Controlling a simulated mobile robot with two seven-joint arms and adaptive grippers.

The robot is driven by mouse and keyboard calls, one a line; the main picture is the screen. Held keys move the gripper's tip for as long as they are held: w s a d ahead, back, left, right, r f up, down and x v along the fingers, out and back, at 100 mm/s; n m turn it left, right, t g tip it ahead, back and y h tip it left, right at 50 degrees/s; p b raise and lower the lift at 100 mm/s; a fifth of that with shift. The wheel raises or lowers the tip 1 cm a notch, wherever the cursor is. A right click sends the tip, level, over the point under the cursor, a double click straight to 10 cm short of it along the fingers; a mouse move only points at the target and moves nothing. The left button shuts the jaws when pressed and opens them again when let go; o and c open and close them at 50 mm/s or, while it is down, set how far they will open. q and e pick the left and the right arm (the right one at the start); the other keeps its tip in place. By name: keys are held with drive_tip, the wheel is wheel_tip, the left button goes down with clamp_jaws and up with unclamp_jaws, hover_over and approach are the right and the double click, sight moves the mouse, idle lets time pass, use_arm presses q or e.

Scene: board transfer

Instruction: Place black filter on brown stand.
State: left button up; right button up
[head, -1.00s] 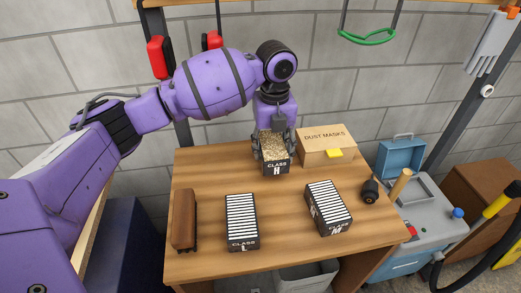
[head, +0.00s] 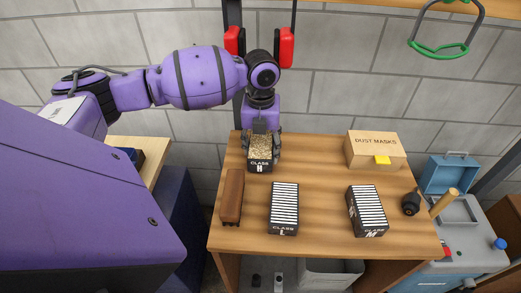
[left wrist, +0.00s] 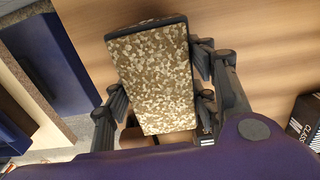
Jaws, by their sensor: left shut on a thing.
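A black-framed filter (head: 260,165) marked CLASS H, with a speckled tan top, is held at the back left of the table in the head view. My left gripper (head: 262,150) is shut on it, one finger on each side. The left wrist view shows the filter's speckled face (left wrist: 152,80) between the fingers. The brown stand (head: 232,196) is a long, narrow block at the table's left edge, just left of and nearer than the filter. Whether the filter touches anything below is hard to tell. My right gripper is not in view.
Filters marked CLASS L (head: 284,205) and CLASS M (head: 367,210), with white pleats, lie on the wooden table (head: 320,165). A dust masks box (head: 375,148) and a small black object (head: 411,203) are to the right. A blue toolbox (head: 450,175) stands beyond the table.

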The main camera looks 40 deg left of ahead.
sight(261, 144)
use_arm(q)
drive_tip(key=shift+f, duration=0.9)
drive_tip(key=o, duration=1.2)
drive_tip(key=shift+f, duration=0.15)
drive_tip(key=shift+o, duration=0.2)
wheel_tip(261, 144, up, 12)
drive_tip(key=shift+r, duration=0.15)
